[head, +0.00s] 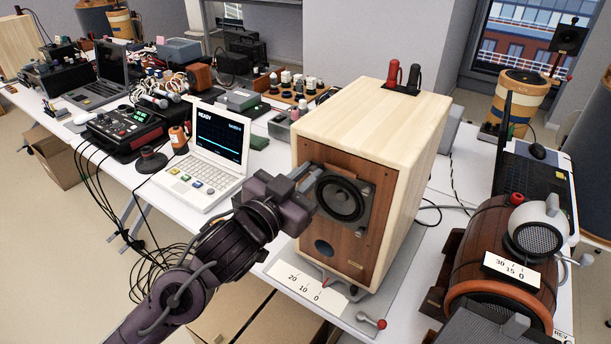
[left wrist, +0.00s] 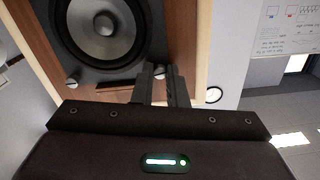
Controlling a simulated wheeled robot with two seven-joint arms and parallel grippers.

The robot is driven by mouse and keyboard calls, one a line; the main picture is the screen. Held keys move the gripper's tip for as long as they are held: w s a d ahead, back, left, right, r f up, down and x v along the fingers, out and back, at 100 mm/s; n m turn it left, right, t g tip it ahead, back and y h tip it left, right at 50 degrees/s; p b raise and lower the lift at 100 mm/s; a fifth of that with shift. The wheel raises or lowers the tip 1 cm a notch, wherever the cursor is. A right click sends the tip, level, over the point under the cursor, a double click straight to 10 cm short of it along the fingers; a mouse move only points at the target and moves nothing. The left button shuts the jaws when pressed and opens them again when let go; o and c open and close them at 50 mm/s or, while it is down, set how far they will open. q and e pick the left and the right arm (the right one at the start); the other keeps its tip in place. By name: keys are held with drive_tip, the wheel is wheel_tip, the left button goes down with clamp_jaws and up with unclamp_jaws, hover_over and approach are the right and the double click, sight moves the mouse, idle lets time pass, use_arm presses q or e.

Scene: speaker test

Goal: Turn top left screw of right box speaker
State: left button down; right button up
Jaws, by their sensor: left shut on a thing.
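The box speaker (head: 415,125) stands on the table with a pale wood cabinet, a brown front and a dark cone (head: 340,198). My left gripper (head: 312,178) reaches in from the left to the upper left corner of the cone's mounting plate. In the left wrist view its fingers (left wrist: 160,85) are shut at a silvery screw (left wrist: 158,71) at the edge of the plate. The fingers partly cover this screw, and the head view hides it. Another screw (left wrist: 72,81) shows at a neighbouring corner of the plate. My right gripper is not in view.
A white laptop (head: 208,150) stands close left of the speaker. A scale card (head: 305,288) and a small red-knobbed lever (head: 372,320) are at its foot. A barrel-shaped speaker (head: 475,240) stands to the right. Red and black posts (head: 393,74) rise from the cabinet top.

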use_arm(q)
drive_tip(key=shift+m, duration=1.1)
drive_tip(key=c, duration=1.5)
unclamp_jaws()
drive_tip(key=shift+o, duration=0.2)
drive_tip(key=shift+s+a+f, duration=0.1)
drive_tip(key=shift+s+a, duration=0.1)
drive_tip(key=shift+s, duration=0.05)
drive_tip(key=b+v, duration=0.1)
drive_tip(key=v, duration=0.6)
